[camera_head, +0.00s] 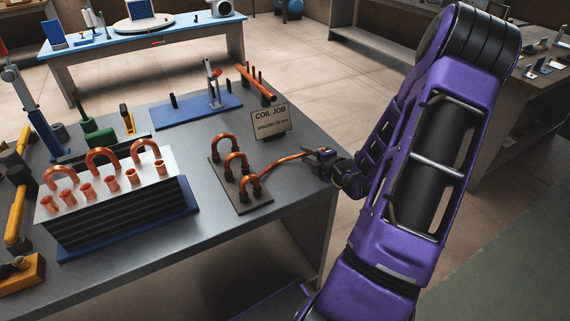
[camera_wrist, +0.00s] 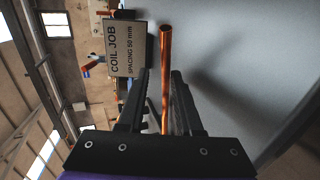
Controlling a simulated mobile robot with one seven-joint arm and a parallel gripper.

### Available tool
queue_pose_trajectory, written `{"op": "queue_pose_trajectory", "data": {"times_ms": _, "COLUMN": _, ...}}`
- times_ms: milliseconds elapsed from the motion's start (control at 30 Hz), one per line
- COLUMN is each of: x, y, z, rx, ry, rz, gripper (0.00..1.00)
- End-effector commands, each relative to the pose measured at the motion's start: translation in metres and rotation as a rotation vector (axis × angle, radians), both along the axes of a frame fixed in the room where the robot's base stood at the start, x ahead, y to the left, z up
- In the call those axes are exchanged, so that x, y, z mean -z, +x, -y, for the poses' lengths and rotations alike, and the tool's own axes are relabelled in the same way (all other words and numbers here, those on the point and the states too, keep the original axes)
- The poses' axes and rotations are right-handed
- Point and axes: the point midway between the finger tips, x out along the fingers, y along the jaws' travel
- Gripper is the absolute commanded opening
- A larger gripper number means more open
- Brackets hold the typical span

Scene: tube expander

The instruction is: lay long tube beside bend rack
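A long copper tube (camera_head: 288,158) runs from my gripper (camera_head: 322,155) down-left to the bend rack (camera_head: 246,203) in the head view. In the wrist view the tube (camera_wrist: 166,75) shows between the two fingers of my gripper (camera_wrist: 158,85), close to the right one, with a narrow gap at the left one. Whether the fingers clamp it is unclear. My palm hides the tube's lower part.
A "COIL JOB" sign (camera_head: 270,121) stands just behind the tube, and shows in the wrist view (camera_wrist: 125,47). A finned coil block (camera_head: 118,212) with copper bends stands left. A blue-based stand (camera_head: 197,110) and an orange tube on pegs (camera_head: 256,83) are behind. Grey bench (camera_head: 190,240) is bare in front.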

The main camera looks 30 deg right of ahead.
Motion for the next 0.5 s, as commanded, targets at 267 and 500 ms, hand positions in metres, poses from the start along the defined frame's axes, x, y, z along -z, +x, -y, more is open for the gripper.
{"op": "queue_pose_trajectory", "data": {"times_ms": 267, "x": -0.016, "y": -0.033, "z": -0.002, "rx": 0.001, "ry": 0.001, "rz": -0.001, "gripper": 0.33}}
{"op": "queue_pose_trajectory", "data": {"times_ms": 500, "x": -0.021, "y": -0.053, "z": -0.004, "rx": 0.001, "ry": 0.001, "rz": 0.000, "gripper": 0.33}}
